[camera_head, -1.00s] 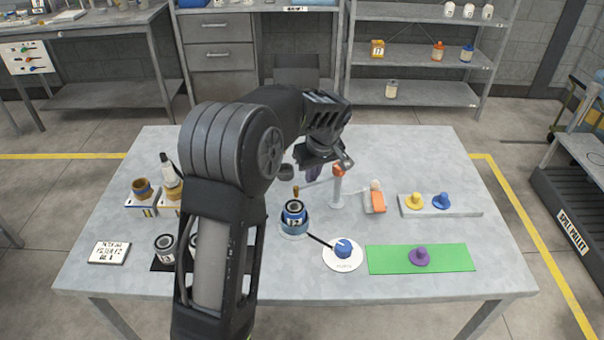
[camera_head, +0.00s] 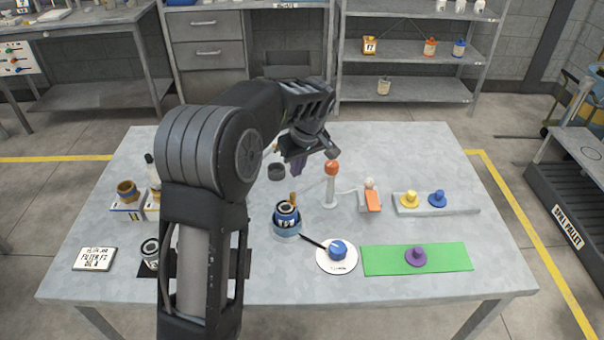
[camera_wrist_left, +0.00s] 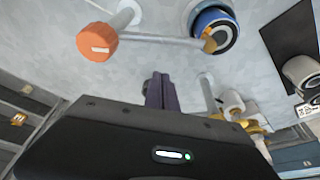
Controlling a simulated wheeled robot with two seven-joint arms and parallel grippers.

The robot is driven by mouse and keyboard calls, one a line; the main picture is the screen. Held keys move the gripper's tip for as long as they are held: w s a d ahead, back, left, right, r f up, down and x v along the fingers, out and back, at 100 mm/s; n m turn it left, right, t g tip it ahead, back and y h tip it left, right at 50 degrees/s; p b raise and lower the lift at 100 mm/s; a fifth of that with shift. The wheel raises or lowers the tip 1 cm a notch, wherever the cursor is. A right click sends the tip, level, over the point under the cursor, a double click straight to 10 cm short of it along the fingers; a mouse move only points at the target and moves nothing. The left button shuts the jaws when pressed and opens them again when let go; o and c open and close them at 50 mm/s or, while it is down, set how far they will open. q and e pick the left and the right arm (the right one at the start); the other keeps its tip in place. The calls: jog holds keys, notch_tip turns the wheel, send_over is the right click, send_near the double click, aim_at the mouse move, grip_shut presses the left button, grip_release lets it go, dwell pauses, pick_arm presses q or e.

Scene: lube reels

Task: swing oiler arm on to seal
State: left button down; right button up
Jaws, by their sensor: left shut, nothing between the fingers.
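The oiler stands on the table as a white post (camera_head: 330,190) with an orange knob (camera_head: 332,168) on top. Its thin pale arm reaches left to a brass tip (camera_head: 293,198) at the blue can-like piece (camera_head: 287,215), which sits in a blue ring. In the left wrist view the arm (camera_wrist_left: 165,39) runs from near the orange knob (camera_wrist_left: 97,43) to the brass tip (camera_wrist_left: 209,41), which overlaps the can's round top rim. I cannot tell if it touches. My left gripper (camera_head: 297,167) is shut and empty, behind and left of the post; its purple fingers (camera_wrist_left: 160,92) are apart from the arm.
A white disc (camera_head: 336,268) holds a blue knobbed piece at the front. Right of it lies a green mat (camera_head: 445,262) with a purple knobbed piece. A grey block (camera_head: 465,208) carries yellow and blue pieces. A small orange-flapped stand (camera_head: 371,202) is right of the post.

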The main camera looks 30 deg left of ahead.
pick_arm(q)
jog(key=v, duration=0.9)
jog(key=shift+d+b, duration=0.3)
jog(key=shift+b, duration=0.05)
jog(key=shift+s+f, duration=0.15)
